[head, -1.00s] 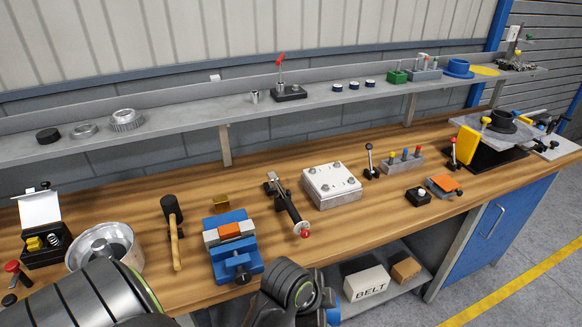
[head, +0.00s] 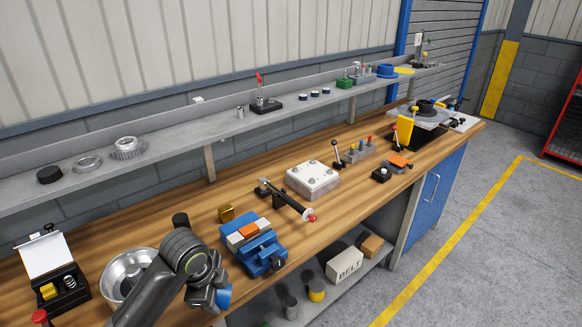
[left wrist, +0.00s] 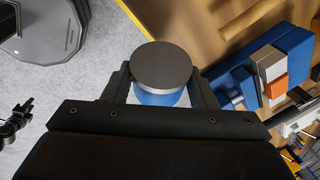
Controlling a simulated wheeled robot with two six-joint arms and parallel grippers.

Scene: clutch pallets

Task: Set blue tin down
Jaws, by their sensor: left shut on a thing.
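The blue tin (left wrist: 158,97) with a dark grey round top is held between the fingers of my left gripper (left wrist: 160,80), which is shut on it. In the head view the blue of the tin (head: 224,298) shows just beside my left gripper (head: 218,292), at the bench's front edge, below and left of the blue vise (head: 262,258). In the left wrist view, grey floor lies behind the tin on one side and the wooden bench on the other. My right gripper does not show clearly in any view.
The wooden bench (head: 225,185) holds a metal bowl (head: 118,272), an open black box (head: 62,290), a toggle clamp (head: 285,200) and a bolted plate (head: 312,178). A lower shelf carries a BELT box (head: 345,264) and several cans. Open floor (head: 470,260) lies to the right.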

